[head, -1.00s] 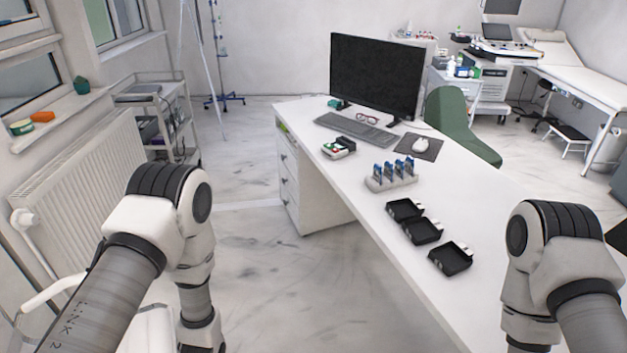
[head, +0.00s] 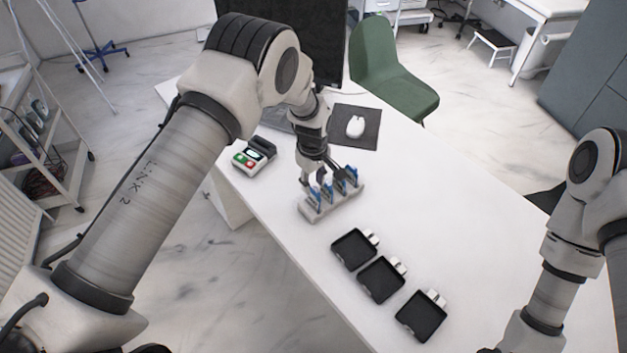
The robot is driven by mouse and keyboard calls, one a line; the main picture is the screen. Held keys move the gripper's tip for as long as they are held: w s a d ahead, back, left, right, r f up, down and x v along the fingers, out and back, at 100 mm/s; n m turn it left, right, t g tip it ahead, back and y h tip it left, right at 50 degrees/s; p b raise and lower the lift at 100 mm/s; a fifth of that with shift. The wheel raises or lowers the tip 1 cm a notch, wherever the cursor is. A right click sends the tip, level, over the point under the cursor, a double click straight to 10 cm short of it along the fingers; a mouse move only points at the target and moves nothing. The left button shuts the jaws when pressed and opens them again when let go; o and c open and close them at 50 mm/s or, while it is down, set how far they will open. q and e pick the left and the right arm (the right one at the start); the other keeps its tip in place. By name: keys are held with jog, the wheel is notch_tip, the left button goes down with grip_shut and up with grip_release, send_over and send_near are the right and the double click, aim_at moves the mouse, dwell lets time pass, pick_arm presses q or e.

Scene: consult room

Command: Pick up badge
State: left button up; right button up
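Several blue badges (head: 352,176) stand upright in a light grey rack (head: 333,207) on the white desk. My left gripper (head: 318,185) reaches down from above onto the rack's left and middle part, close to the badges. Its dark fingers overlap the badges in the picture, and I cannot tell whether they touch one or are open or shut. The gripper hides part of the badges. My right arm is at the right edge of the head view, and its gripper is out of view.
Three black trays (head: 381,279) lie in a row on the desk in front of the rack. A small device with green and red buttons (head: 253,155) sits left of the rack. A white mouse (head: 355,126) on a dark pad and a monitor (head: 333,40) are behind. The desk's right side is clear.

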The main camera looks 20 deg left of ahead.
aim_at(312, 208)
pick_arm(q)
jog(key=f+b, duration=0.1)
jog(key=f, duration=0.1)
jog(key=f+b, duration=0.1)
jog(key=f, duration=0.2)
jog(key=f+b, duration=0.2)
jog(key=shift+s+f, duration=0.2)
jog(key=shift+s, duration=0.2)
pick_arm(e)
notch_tip(312, 208, down, 4)
jog(key=shift+s, duration=0.1)
pick_arm(q)
jog(key=shift+w+f, duration=0.15)
jog(key=shift+f, duration=0.1)
pick_arm(e)
jog(key=shift+a, duration=0.1)
pick_arm(q)
jog(key=shift+r, duration=0.15)
pick_arm(e)
jog(key=shift+r, duration=0.1)
pick_arm(q)
jog(key=shift+s, duration=0.2)
jog(key=c, duration=0.6)
